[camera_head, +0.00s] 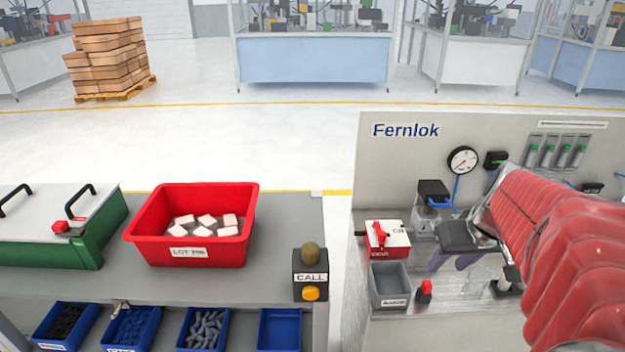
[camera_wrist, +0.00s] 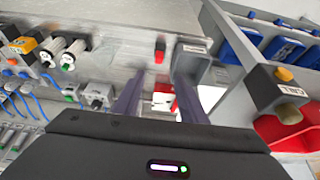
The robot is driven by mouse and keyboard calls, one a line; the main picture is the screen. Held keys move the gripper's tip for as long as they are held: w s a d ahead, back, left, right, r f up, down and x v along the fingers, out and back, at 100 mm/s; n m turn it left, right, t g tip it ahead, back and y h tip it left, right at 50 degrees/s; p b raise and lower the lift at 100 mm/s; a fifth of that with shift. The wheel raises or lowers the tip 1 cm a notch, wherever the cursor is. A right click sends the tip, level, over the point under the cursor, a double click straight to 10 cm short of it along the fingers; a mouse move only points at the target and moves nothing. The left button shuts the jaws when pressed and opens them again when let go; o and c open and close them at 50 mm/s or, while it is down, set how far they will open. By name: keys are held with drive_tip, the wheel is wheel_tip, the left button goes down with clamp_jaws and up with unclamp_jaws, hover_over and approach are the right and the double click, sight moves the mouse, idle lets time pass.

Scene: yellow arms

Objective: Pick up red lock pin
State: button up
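A small red piece with a darker base (camera_head: 425,290) stands on the bench beside the grey bin; I take it as the red lock pin. In the wrist view the red piece (camera_wrist: 160,52) shows beyond my fingertips, roughly midway between them. My gripper (camera_head: 453,262) is above the bench, behind and to the right of the red piece in the head view. In the wrist view my gripper (camera_wrist: 158,76) has its two purple-grey fingers apart with nothing held between them. A red-and-white box (camera_head: 390,240) with a red handle-like part on top stands further back.
A grey bin (camera_head: 389,284) is just left of the red piece. Fittings (camera_head: 508,282) stand to the right. A panel with a gauge (camera_head: 462,160) rises behind. On the left table are a red tray (camera_head: 243,225) of pale blocks and a call button post (camera_head: 311,275).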

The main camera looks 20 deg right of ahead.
hover_over(428, 283)
drive_tip(key=s+a, duration=0.1)
drive_tip(key=s, duration=0.1)
wheel_tip(428, 283, down, 8)
drive_tip(key=shift+s+r, duration=0.15)
drive_tip(key=shift+s, duration=0.05)
drive_tip(key=shift+x, duration=2.6)
drive_tip(key=shift+d, duration=0.15)
drive_tip(key=shift+c, duration=0.4)
clamp_jaws()
